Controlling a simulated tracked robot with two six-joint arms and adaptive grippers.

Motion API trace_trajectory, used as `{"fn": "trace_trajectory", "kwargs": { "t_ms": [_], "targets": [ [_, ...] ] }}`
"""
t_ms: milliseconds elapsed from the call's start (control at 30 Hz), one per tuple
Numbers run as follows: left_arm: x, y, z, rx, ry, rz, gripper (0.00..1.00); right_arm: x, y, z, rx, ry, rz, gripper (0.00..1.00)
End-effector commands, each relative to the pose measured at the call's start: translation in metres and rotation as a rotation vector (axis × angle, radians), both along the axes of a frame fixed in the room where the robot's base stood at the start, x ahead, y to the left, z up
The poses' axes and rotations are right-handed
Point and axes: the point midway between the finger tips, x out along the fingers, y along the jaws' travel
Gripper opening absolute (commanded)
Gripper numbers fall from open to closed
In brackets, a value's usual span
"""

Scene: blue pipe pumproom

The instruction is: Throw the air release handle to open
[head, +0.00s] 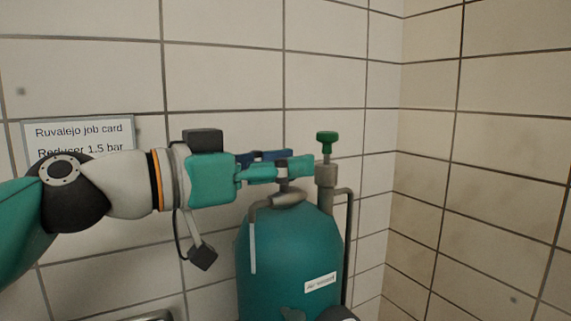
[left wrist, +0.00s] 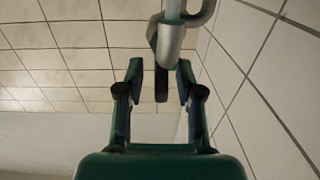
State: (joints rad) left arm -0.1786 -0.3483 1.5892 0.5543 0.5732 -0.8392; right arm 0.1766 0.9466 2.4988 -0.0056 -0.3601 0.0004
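The teal air vessel (head: 290,250) stands in the wall corner, with grey pipe fittings on top. My left gripper (head: 293,161) reaches in from the left across the vessel's top fitting (head: 288,198). In the left wrist view, a narrow dark lever (left wrist: 162,86), which looks like the air release handle, hangs below a grey valve body (left wrist: 169,42). My left gripper's fingers (left wrist: 160,80) are open, one on each side of the lever, with gaps showing on both sides. In the head view the near finger hides most of the lever.
A green knob (head: 327,138) stands upright on a grey fitting (head: 327,174) just right of the fingertips. A dark pipe (head: 349,245) runs down the vessel's right side. A job card (head: 80,132) hangs on the tiled wall at left. Space at right is clear.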

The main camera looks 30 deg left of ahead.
Motion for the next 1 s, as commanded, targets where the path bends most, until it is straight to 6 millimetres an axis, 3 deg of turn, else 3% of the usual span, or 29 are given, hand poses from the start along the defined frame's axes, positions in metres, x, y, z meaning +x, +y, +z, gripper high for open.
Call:
{"fn": "trace_trajectory", "kwargs": {
  "t_ms": [267,600,1000],
  "targets": [
    [-0.009,0.006,0.001,0.0,-0.001,0.002,0.36,0.0,0.0,0.001,0.0,0.0,0.0,0.36],
    [-0.068,0.039,0.0,0.0,-0.002,0.011,0.36,0.0,0.0,0.001,0.0,0.0,0.0,0.36],
    [-0.102,0.056,-0.001,-0.001,0.003,0.004,0.36,0.0,0.0,0.001,0.0,0.0,0.0,0.36]
  ]
}}
